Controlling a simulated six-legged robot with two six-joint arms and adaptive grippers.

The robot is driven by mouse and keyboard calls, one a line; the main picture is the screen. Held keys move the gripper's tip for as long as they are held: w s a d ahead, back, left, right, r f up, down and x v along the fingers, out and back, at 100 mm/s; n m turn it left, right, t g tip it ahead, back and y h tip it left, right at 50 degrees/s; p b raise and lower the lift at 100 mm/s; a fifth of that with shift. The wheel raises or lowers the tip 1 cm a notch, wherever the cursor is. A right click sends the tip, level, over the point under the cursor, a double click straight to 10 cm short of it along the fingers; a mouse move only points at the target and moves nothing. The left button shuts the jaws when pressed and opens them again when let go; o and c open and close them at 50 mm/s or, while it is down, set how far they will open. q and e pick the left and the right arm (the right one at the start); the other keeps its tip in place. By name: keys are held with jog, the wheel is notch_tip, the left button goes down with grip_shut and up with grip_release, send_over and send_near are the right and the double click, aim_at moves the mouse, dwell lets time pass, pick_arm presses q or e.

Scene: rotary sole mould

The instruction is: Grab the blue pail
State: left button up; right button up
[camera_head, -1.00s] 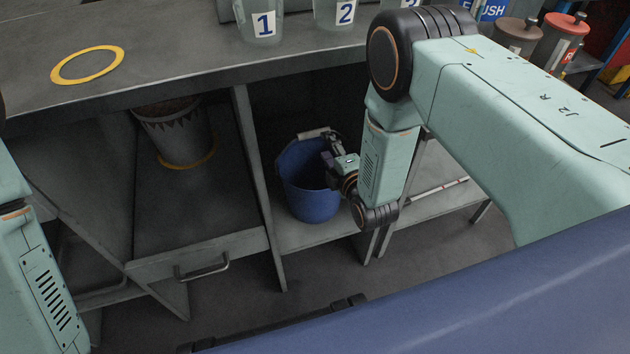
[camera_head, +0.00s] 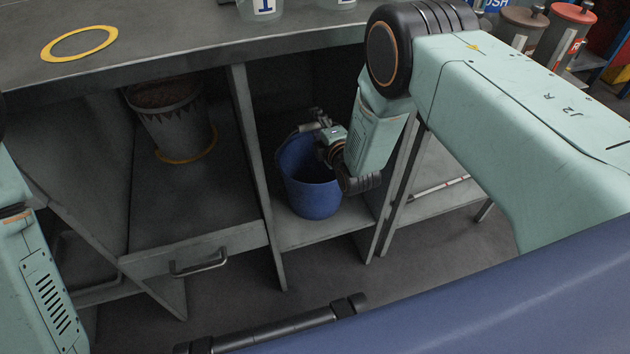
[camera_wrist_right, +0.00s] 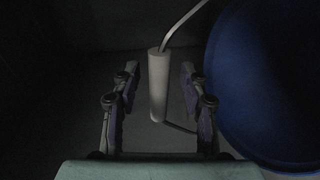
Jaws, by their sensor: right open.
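The blue pail (camera_head: 313,192) stands upright on the lower shelf in the middle bay under the bench. Its pale handle grip (camera_head: 312,127) is raised above the rim toward the back. My right gripper (camera_head: 316,118) is at the pail's upper rim, by the handle. In the right wrist view my right gripper (camera_wrist_right: 157,95) is open, with the white handle grip (camera_wrist_right: 158,85) between its fingers and a gap on both sides. The pail (camera_wrist_right: 265,80) fills the right side there. Of my left arm only a link shows at the left edge; its gripper is out of view.
A grey bucket (camera_head: 172,125) stands on a yellow ring in the bay to the left. Upright partitions (camera_head: 256,170) bound the pail's bay, and the bench top (camera_head: 180,45) overhangs it. A yellow ring (camera_head: 80,43) lies on the bench top.

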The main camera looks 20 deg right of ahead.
jog(key=shift+r, duration=0.1)
jog(key=shift+c, duration=0.9)
grip_shut()
